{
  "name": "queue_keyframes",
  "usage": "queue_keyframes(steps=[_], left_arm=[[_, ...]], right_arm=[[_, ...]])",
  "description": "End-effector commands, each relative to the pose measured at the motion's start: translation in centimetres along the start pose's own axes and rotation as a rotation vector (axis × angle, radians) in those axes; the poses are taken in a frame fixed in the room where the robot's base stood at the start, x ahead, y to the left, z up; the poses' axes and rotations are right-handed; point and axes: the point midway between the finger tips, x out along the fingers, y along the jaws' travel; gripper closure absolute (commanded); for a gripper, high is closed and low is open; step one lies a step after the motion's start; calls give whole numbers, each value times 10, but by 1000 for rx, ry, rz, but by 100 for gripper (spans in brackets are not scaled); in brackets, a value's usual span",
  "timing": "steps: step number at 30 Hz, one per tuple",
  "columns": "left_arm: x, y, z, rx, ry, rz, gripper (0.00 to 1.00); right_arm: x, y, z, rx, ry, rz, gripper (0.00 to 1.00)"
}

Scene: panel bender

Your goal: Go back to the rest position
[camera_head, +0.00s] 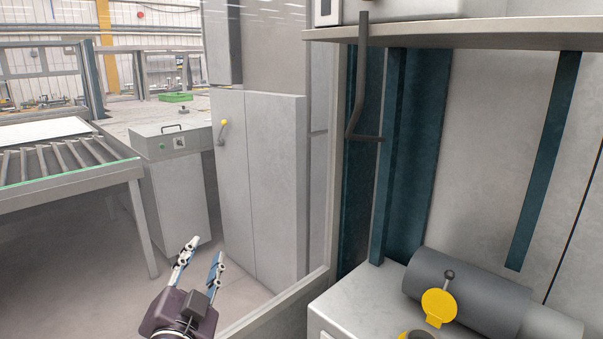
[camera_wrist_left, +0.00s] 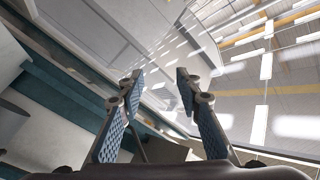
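My left gripper (camera_head: 204,254) shows at the bottom of the head view, left of centre. Its two fingers are spread and point up, with nothing between them. In the left wrist view the left gripper (camera_wrist_left: 155,82) also shows open and empty, its blue pads apart. It touches nothing that I can see. My right gripper is in neither view.
A grey cabinet (camera_head: 262,190) with a yellow handle stands behind the left gripper. A roller table (camera_head: 70,165) is at the left, beside a grey control box (camera_head: 172,141). At the right are a dark cylinder (camera_head: 465,290) with a yellow disc (camera_head: 439,307) and a shelf (camera_head: 460,33).

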Motion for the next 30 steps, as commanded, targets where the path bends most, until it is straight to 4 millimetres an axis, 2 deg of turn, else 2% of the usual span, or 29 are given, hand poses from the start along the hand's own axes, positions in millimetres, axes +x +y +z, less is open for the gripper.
queue_keyframes(steps=[1,3,5,6,8,9,12,15,18,24,30], left_arm=[[-12,21,33,-47,-89,57,68],[-33,47,76,-109,-214,130,68],[-55,70,109,-159,-320,193,68],[-72,84,130,-191,-391,232,68],[-101,106,160,-238,-499,292,68],[-122,119,178,-266,-571,329,68],[-175,147,214,-327,-738,414,68],[-225,167,238,-375,-880,483,68],[-270,181,254,-411,-1001,541,68],[-353,199,271,-467,-1214,637,68],[-341,242,316,-458,-1227,645,68]], right_arm=[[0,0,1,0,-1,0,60],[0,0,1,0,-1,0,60],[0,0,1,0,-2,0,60],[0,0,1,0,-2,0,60],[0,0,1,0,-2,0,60],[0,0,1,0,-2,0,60],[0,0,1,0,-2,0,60],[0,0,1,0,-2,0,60],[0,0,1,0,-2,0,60],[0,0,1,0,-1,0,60],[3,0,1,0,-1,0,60]])
